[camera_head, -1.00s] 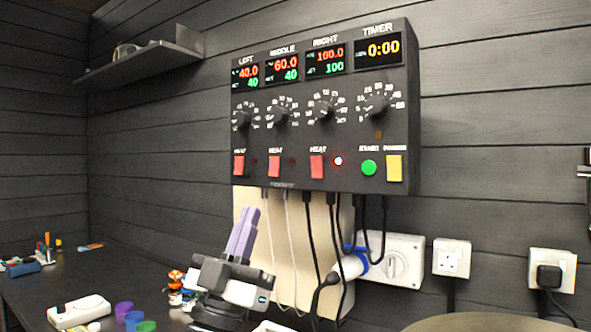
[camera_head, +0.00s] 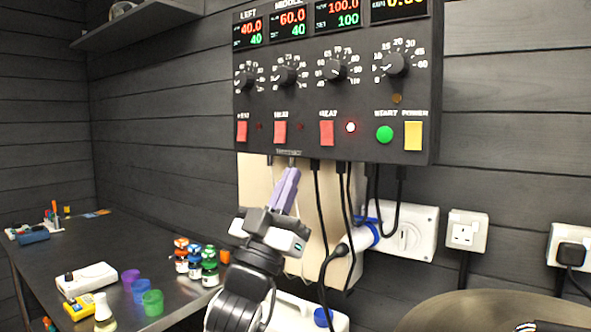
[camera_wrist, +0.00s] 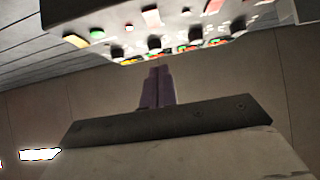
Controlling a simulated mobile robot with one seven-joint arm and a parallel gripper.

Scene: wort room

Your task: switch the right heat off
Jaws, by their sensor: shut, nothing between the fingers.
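The dark control box (camera_head: 345,105) hangs on the plank wall. Its right heat switch is a red rocker (camera_head: 327,133) under the third knob, and the small lamp (camera_head: 350,127) beside it glows. The right display (camera_head: 338,13) reads 100.0 over 100. My gripper (camera_head: 292,174) has purple fingers, shut and empty, pointing up just below the box's lower edge, left of the right heat switch. In the wrist view the fingers (camera_wrist: 158,86) point towards the box (camera_wrist: 150,25), apart from its switches.
Black cables (camera_head: 318,210) hang under the box, close to the right of my gripper. A white socket plate (camera_head: 408,232) is on the wall. Small bottles (camera_head: 195,260) and coloured cups (camera_head: 140,287) stand on the left bench. A large round lid (camera_head: 480,312) is at lower right.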

